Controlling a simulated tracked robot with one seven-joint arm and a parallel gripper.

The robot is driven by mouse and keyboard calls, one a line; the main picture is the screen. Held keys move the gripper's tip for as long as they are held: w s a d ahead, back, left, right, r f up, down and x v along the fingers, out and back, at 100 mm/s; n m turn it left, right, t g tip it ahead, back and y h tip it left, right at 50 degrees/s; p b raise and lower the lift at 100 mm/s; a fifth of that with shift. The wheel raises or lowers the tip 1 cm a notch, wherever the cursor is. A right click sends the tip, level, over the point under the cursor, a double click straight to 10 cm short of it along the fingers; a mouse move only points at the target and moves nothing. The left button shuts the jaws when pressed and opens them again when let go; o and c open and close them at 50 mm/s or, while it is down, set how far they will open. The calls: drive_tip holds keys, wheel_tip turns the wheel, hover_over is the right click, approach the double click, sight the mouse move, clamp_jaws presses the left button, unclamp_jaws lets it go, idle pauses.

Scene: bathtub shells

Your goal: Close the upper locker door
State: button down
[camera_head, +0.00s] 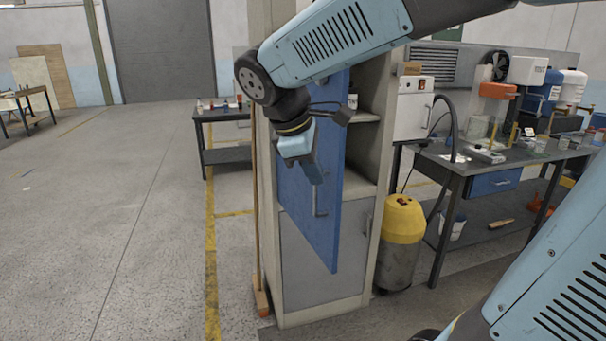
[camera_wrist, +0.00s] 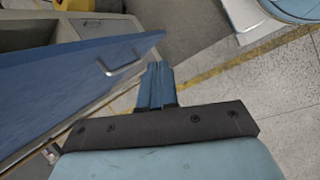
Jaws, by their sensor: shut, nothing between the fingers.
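The upper locker door (camera_head: 329,222) is a blue panel standing open, swung out from the locker (camera_head: 297,309). Its handle (camera_head: 318,200) is a grey bar on the face turned toward my gripper. My gripper (camera_head: 317,178) is shut and empty in front of that face, near the handle. In the wrist view the blue door (camera_wrist: 70,85) spans the left side, with the handle (camera_wrist: 122,63) just left of the shut fingertips (camera_wrist: 154,66). A gap shows between fingers and handle there. I cannot tell whether the fingers touch the door panel.
The grey lower door (camera_head: 315,262) is closed. The open upper compartment has a shelf (camera_head: 362,118). A yellow-topped canister (camera_head: 403,222) and a cluttered workbench (camera_head: 470,168) stand to the right. A broom (camera_head: 262,301) leans at the locker's left.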

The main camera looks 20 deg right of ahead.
drive_tip(key=w+a+r+n+h, duration=0.1)
drive_tip(key=w+a+n+h, duration=0.3)
drive_tip(key=w+a+n, duration=0.45)
drive_tip(key=w+d+r+x, duration=0.1)
drive_tip(key=r+x, duration=0.1)
drive_tip(key=x, duration=1)
drive_tip(key=shift+d+n+t, duration=0.35)
drive_tip(key=shift+d+t, duration=0.05)
drive_tip(key=shift+d, duration=0.1)
drive_tip(key=shift+f, duration=0.15)
